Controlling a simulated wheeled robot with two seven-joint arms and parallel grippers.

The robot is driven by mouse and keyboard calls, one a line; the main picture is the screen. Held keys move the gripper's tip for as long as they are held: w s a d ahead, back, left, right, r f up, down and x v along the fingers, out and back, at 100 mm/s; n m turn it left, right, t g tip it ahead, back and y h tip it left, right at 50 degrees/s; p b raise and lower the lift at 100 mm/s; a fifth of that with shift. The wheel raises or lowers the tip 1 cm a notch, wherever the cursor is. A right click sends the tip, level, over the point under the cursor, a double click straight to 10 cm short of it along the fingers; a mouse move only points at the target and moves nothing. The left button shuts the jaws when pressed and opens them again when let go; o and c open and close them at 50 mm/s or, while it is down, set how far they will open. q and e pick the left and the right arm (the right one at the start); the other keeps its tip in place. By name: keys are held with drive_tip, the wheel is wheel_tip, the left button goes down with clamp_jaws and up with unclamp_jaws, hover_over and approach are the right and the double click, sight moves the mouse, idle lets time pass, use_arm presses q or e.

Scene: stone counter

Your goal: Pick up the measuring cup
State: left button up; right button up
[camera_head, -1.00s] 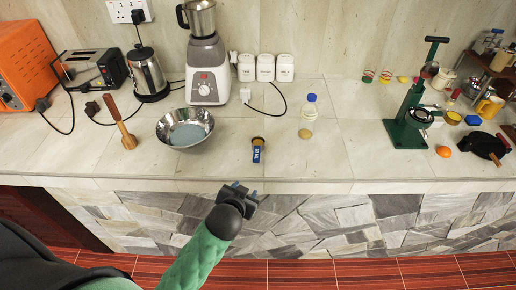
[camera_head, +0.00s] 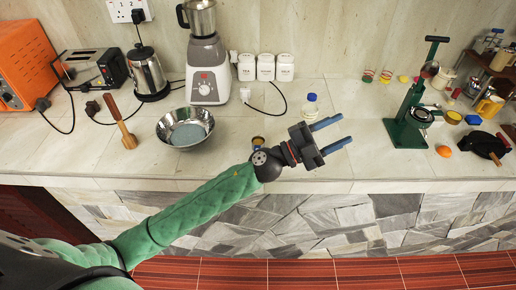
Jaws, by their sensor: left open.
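I cannot tell for sure which thing is the measuring cup. A small brown-rimmed cup-like item (camera_head: 258,141) stands near the counter's front edge, mostly hidden behind my left wrist. My left gripper (camera_head: 345,129) is open and empty, its two blue fingers pointing right over the front of the counter. It is to the right of the small item. A clear bottle with a blue cap (camera_head: 311,103) shows just behind the gripper, its lower part hidden. My right gripper is not in view.
A blender (camera_head: 207,75) and white canisters (camera_head: 265,68) stand behind. A green press (camera_head: 408,120), an orange (camera_head: 444,151) and a dark pan (camera_head: 485,146) are on the right.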

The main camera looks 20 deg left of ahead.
use_arm(q)
drive_tip(key=s+d+f+m+g, duration=0.2)
drive_tip(key=d+m+g, duration=0.1)
drive_tip(key=m+g, duration=0.45)
drive_tip(key=m+g+y, duration=0.2)
drive_tip(key=g+y, duration=0.2)
drive_tip(key=y, duration=1.5)
hover_over(257, 149)
drive_tip(key=s+d, duration=0.1)
wheel_tip(257, 149, down, 15)
drive_tip(key=shift+f, duration=0.1)
drive_tip(key=shift+a+y, duration=0.3)
drive_tip(key=shift+y, duration=0.1)
drive_tip(key=shift+w+a+f+p, duration=0.1)
drive_tip(key=shift+f+p, duration=0.4)
drive_tip(key=shift+f, duration=0.65)
drive_tip(key=shift+f+p, duration=0.25)
drive_tip(key=shift+p, duration=0.2)
drive_tip(key=f+p, duration=0.2)
drive_tip(key=f, duration=0.2)
drive_tip(key=shift+w+p, duration=0.25)
drive_tip(key=shift+p, duration=0.15)
drive_tip(key=shift+f, duration=0.4)
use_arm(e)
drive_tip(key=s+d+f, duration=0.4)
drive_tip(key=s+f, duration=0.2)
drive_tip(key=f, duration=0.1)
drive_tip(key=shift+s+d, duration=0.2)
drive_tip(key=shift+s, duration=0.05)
